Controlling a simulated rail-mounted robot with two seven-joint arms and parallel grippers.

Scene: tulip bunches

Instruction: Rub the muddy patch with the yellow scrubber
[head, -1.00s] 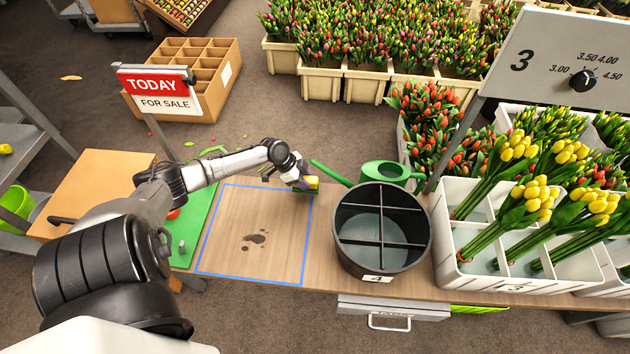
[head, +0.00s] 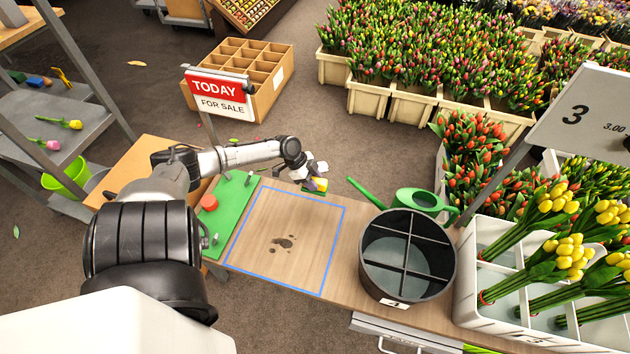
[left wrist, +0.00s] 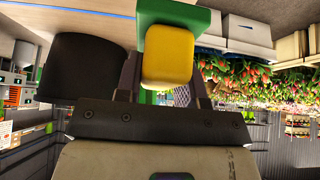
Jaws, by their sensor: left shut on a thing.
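The muddy patch (head: 283,243) is a group of dark brown spots on the wooden bench, inside a blue outlined rectangle (head: 335,244). The yellow scrubber (head: 320,184) with a green pad is at the far edge of that rectangle, beyond the patch. It also shows large in the left wrist view (left wrist: 167,57), with its green part (left wrist: 172,13) at the top. My left gripper (head: 311,180) is shut on the scrubber. Whether the pad touches the bench I cannot tell. My right gripper is not in view.
A green mat (head: 233,208) with pegs and an orange-red disc (head: 209,202) lies left of the rectangle. A round black divided bucket (head: 408,296) and a green watering can (head: 415,199) stand to its right. The bench inside the outline is otherwise clear.

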